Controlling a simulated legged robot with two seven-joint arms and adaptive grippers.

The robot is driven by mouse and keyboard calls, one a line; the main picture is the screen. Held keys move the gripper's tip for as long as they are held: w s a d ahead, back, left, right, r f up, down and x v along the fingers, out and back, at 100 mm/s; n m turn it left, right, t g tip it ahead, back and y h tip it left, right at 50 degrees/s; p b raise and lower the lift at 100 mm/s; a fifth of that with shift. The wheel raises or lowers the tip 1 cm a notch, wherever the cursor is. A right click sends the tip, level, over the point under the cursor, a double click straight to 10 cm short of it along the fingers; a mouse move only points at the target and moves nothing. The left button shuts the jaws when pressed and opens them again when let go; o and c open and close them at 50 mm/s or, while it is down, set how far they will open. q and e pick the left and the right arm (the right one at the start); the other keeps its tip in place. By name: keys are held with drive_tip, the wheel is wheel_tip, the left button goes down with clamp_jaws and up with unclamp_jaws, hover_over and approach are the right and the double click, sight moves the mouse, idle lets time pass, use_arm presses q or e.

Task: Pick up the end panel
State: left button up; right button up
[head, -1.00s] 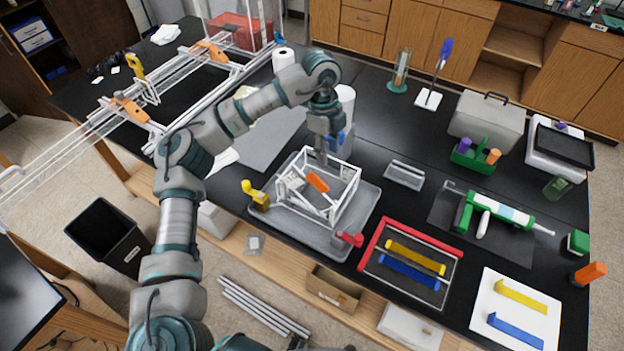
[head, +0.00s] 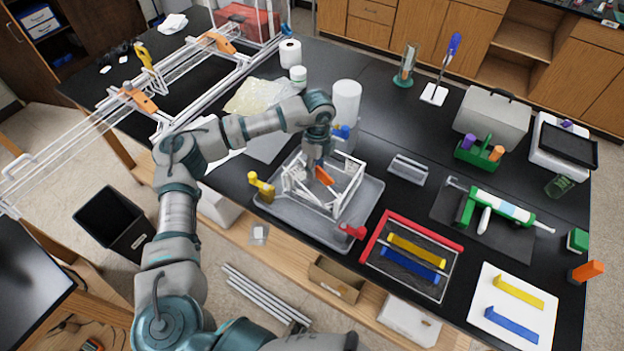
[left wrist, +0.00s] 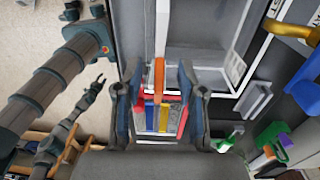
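No part is labelled as the end panel, so I cannot tell which it is. A white box-like frame (head: 345,190) stands in a grey tray (head: 270,209). An orange piece (head: 324,175) is at the frame. My left gripper (head: 315,162) points down over the frame beside the orange piece. In the left wrist view its fingers (left wrist: 158,104) are wide apart, with the narrow orange piece (left wrist: 158,75) seen between them. I cannot tell whether they touch it. A far arm in the left wrist view ends in a small gripper (left wrist: 95,86), seemingly my right one.
A red-edged tray (head: 408,216) with yellow and blue bars lies right of the grey tray. A yellow clamp (head: 260,187) and a red clamp (head: 352,231) sit at the grey tray's edge. A white roll (head: 346,102) stands behind. A clear piece (head: 408,169) lies right.

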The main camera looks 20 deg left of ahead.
use_arm(q)
drive_tip(key=f, duration=0.4)
drive_tip(key=shift+a+p, duration=0.25)
drive_tip(key=shift+p, duration=0.15)
clamp_jaws()
